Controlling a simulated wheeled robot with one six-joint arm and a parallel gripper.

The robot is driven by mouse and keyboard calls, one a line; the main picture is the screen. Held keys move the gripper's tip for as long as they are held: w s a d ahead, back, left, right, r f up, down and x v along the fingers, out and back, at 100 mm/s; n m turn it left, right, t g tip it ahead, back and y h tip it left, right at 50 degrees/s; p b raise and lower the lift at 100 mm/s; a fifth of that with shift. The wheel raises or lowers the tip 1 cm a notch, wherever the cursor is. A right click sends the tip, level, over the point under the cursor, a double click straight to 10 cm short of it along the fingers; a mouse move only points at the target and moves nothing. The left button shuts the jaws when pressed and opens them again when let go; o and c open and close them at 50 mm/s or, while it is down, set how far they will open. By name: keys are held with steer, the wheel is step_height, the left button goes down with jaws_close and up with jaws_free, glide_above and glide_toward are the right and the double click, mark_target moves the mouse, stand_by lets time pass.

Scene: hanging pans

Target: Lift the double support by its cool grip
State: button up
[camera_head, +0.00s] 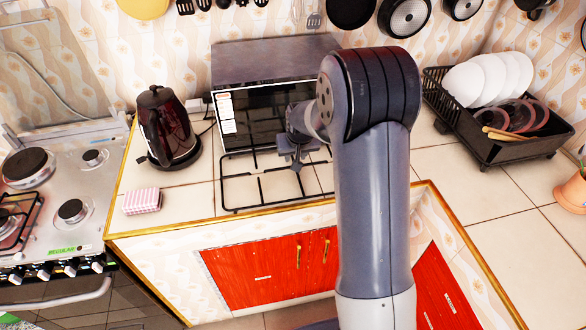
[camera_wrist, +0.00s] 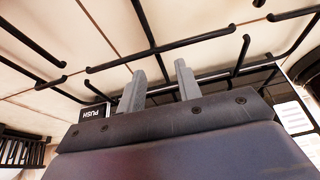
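The double support is a black wire grate (camera_head: 258,175) on the tiled counter, in front of the microwave-like box in the head view. Its thin black bars (camera_wrist: 185,43) cross the wrist view. My gripper (camera_head: 297,166) is over the back right part of the grate. In the wrist view my gripper (camera_wrist: 160,69) has its two grey fingers apart, with a bar seen in the gap between them. I cannot tell whether the fingers touch the grate. My arm hides part of its right side. No separate grip on the grate can be made out.
A dark box with a glossy front (camera_head: 262,112) stands close behind the grate. A dark red kettle (camera_head: 168,130) and a pink striped sponge (camera_head: 142,201) are to the left. A black dish rack (camera_head: 483,137) with plates is to the right. Pans hang above.

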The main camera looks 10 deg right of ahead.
steer(key=shift+p+x, duration=0.9)
steer(key=shift+x, duration=1.7)
steer(key=shift+d, duration=0.15)
jaws_close()
steer(key=shift+w+r, duration=0.1)
